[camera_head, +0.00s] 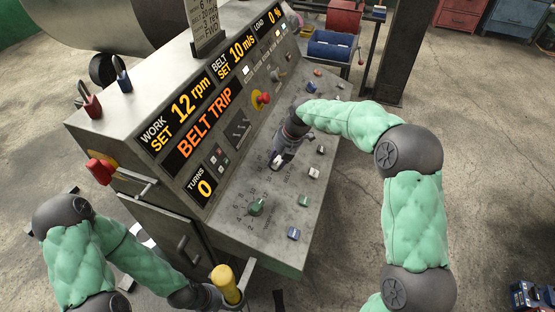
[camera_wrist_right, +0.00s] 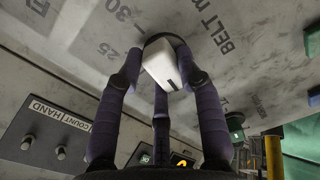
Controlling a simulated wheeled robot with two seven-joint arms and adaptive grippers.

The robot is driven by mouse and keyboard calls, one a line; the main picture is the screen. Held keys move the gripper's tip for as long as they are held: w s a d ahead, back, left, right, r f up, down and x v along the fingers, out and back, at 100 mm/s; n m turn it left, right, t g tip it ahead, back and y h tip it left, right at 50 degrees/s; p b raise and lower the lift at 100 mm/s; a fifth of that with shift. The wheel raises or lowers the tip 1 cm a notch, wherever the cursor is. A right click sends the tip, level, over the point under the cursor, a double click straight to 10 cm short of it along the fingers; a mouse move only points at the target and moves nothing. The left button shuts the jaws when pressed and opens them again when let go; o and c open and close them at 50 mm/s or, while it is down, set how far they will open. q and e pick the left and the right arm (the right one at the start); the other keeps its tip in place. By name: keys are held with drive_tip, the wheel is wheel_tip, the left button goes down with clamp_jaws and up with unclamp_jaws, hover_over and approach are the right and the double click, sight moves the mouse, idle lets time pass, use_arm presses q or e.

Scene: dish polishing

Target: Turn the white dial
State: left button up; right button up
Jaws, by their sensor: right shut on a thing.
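The white dial (camera_wrist_right: 162,65) sits on the grey sloped panel, beside printed scale numbers and a "BELT M/S" label. My right gripper (camera_wrist_right: 160,72) is shut on it, with its dark fingers around the dial's sides. In the head view the right gripper (camera_head: 284,155) reaches the panel from the right and hides most of the dial (camera_head: 277,161). My left arm comes in low on the left, and its gripper (camera_head: 212,297) is at the bottom beside a yellow-topped handle (camera_head: 229,284). Whether it grips that handle is unclear.
A green dial (camera_head: 257,206) is nearer on the panel. Several small coloured knobs (camera_head: 303,200) line its right edge. A red button (camera_head: 262,97) is further up. The display (camera_head: 205,120) reads "BELT TRIP", 12 rpm, 10 m/s and turns 0. Open floor (camera_head: 490,150) lies to the right.

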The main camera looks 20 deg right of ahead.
drive_tip(key=shift+n, duration=1)
drive_tip(key=o, duration=1.2)
drive_tip(key=shift+c, duration=0.2)
drive_tip(key=v, duration=1.2)
drive_tip(key=shift+s+a, duration=0.1)
